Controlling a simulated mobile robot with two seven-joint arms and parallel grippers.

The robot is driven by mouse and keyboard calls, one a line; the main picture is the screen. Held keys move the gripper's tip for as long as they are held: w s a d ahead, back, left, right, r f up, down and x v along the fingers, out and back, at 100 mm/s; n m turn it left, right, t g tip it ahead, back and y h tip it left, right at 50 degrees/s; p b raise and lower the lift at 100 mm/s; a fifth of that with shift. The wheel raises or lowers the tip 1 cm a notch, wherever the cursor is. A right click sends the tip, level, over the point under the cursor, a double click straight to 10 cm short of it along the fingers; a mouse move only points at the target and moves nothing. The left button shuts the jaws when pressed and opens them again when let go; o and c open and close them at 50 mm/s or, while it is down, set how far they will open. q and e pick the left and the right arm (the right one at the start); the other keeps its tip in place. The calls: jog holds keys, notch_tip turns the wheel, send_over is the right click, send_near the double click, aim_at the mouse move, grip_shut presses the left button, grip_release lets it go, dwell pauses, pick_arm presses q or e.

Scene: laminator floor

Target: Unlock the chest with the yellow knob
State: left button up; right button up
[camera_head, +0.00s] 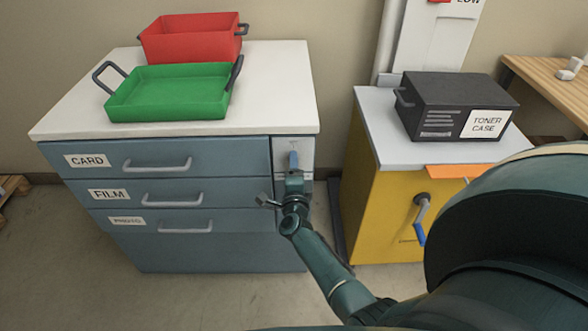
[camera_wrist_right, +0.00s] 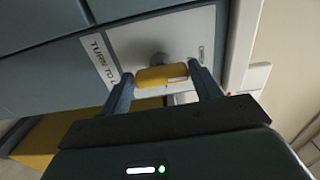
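The blue-grey chest (camera_head: 230,225) has drawers labelled CARD, FILM and what looks like PHOTO. A pale lock panel (camera_head: 306,150) is at its upper right; in the right wrist view the panel (camera_wrist_right: 180,38) has a label partly reading "TURN TO". The yellow knob (camera_wrist_right: 160,77) stands out from it on a short shaft. My right gripper (camera_wrist_right: 163,84) is open, with one finger on each side of the knob and small gaps visible. In the head view, my right wrist (camera_head: 292,188) is at the panel and the knob cannot be made out. My left gripper is not in view.
A green tray (camera_head: 160,104) and a red tray (camera_head: 190,45) sit on the chest's white top (camera_head: 75,115). A yellow cabinet (camera_head: 370,205) with a blue-handled crank (camera_head: 421,215) stands to the right, bearing a dark toner case (camera_head: 450,92). Floor separates the cabinets.

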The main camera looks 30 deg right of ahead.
jog(key=o, duration=0.3)
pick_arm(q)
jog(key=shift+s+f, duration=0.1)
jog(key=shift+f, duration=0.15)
